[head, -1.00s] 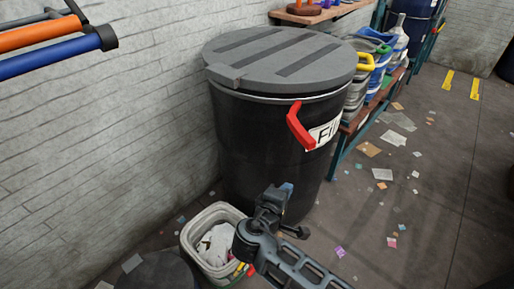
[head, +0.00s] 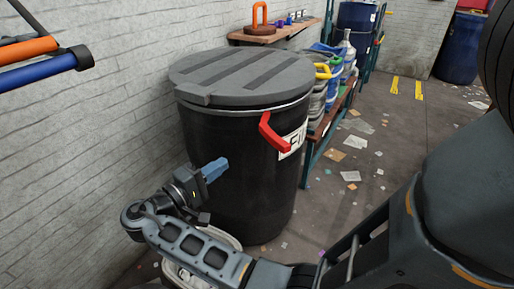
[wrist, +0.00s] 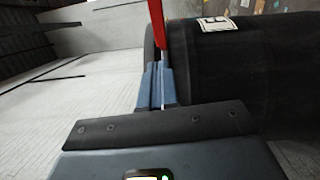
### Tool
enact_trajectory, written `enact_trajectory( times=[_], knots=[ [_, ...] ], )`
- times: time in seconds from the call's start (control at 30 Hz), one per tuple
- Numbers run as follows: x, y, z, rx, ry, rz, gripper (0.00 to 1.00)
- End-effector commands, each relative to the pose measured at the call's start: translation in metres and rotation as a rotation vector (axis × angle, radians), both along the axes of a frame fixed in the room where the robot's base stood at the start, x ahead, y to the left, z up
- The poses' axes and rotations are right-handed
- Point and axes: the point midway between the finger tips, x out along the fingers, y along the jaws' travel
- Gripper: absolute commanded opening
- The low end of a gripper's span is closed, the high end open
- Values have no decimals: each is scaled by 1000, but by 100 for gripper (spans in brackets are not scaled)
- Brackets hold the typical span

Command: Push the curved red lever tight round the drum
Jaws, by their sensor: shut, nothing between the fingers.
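The black drum (head: 228,150) stands upright with a grey ribbed lid (head: 245,75) on top. The curved red lever (head: 272,133) hangs at the drum's upper front right, its lower end sticking out from the wall near the white label (head: 293,140). My gripper (head: 217,168) is shut and empty, left of the lever and lower than it, in front of the drum's side. In the wrist view the red lever (wrist: 157,22) is beyond the blue fingertips (wrist: 155,80); whether they touch cannot be told there, but the head view shows them apart.
A pale bin (head: 180,272) sits on the floor below my arm. A shelf (head: 325,140) with stacked coloured containers stands right of the drum. A brick wall (head: 90,150) runs along the left. Paper scraps litter the open floor to the right.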

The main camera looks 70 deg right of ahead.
Motion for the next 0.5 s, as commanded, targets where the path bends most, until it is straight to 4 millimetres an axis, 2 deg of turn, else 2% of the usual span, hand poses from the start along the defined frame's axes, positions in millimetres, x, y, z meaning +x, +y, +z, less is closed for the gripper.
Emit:
enact_trajectory(
  times=[0.17,0.5],
  knots=[
    [-4,-9,1,1,0,-2,0],
    [-31,-64,5,1,2,-3,0]
  ],
)
